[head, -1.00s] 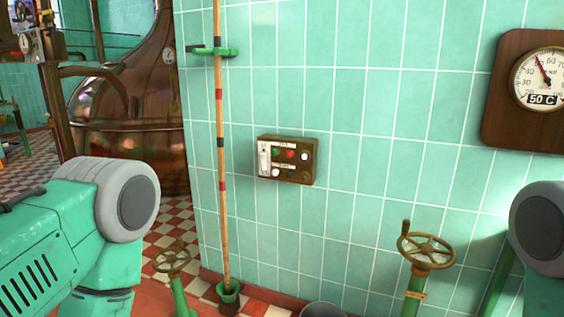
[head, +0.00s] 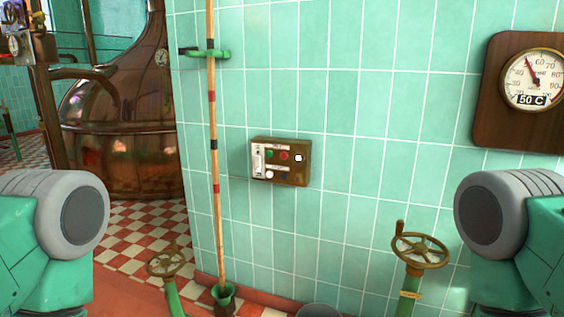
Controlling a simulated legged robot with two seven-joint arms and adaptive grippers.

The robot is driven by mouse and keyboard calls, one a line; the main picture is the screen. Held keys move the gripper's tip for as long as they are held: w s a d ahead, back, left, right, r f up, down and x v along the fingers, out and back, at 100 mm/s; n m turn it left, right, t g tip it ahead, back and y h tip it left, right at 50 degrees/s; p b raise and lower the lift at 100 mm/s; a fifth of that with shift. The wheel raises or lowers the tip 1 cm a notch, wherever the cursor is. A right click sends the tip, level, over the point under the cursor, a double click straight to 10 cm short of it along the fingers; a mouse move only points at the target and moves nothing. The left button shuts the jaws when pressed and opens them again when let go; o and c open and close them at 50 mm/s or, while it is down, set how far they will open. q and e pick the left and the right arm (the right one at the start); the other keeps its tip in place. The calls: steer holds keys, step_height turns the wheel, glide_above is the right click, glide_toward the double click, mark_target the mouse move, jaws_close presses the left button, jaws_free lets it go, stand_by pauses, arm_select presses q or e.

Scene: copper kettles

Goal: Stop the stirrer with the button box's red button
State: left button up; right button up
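The button box (head: 304,175) is a small brass-brown box on the green tiled wall, near the middle of the head view. Another white button (head: 269,174) is below, and a pale strip runs down the left side. Parts of my two arms show at the left and right edges, both apart from the box. Neither gripper is in the picture. The stirrer itself cannot be made out.
A banded wooden pole (head: 214,180) stands left of the box in a green holder (head: 223,298). Brass handwheels (head: 420,250) stand low at right and left (head: 167,260). A dial gauge (head: 533,78) hangs at right. A copper kettle (head: 125,130) stands at back left.

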jaws_close()
stand_by(1.4)
